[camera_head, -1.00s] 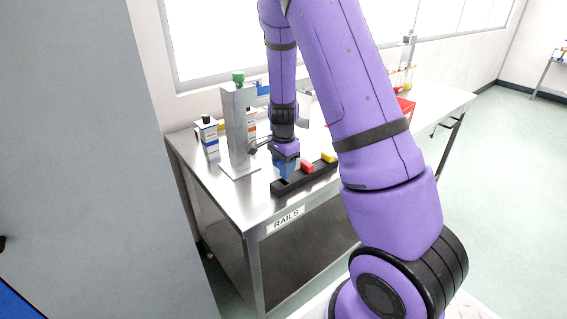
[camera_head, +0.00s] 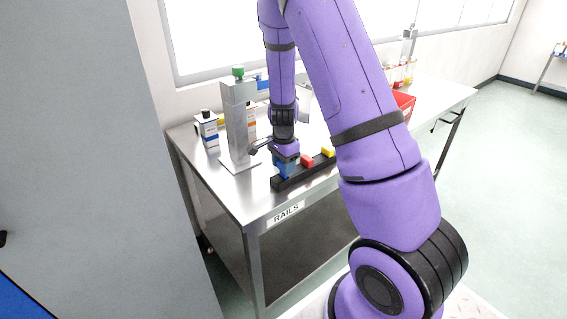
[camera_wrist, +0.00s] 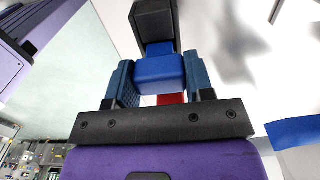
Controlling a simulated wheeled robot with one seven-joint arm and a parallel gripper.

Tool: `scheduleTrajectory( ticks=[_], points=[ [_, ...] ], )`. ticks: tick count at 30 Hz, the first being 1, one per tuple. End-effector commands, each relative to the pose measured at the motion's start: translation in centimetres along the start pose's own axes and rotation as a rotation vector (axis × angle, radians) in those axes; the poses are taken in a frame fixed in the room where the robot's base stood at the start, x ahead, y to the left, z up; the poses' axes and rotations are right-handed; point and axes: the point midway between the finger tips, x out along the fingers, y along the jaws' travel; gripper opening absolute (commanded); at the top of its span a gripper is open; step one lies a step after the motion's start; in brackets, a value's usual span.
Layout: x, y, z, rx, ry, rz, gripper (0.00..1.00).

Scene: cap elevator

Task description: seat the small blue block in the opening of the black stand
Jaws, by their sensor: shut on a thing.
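The small blue block (camera_wrist: 160,72) is between the two teal fingers of my gripper (camera_wrist: 162,80) in the wrist view, and the fingers are shut on it. In the head view my gripper (camera_head: 285,166) points down at the near left end of the long black stand (camera_head: 296,181). The stand (camera_wrist: 154,18) also shows just beyond the block in the wrist view. The block is at the stand's end, but I cannot tell how deep it sits in the opening, as the fingers hide it.
A red block (camera_head: 307,161) and a yellow block (camera_head: 328,152) stand in the same black stand. A grey post with a green cap (camera_head: 239,120) and a lever stands close left of my gripper. A bottle (camera_head: 207,130) and a red bin (camera_head: 404,106) are on the steel table (camera_head: 222,186).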

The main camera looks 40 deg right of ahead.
Motion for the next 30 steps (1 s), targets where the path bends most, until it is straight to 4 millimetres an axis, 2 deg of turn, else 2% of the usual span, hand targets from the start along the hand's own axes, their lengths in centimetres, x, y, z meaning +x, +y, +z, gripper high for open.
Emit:
scheduleTrajectory(
  ticks=[30],
  points=[
    [2.2, 0.0, 0.0, 0.001, 0.0, 0.001, 0.21]
  ],
)
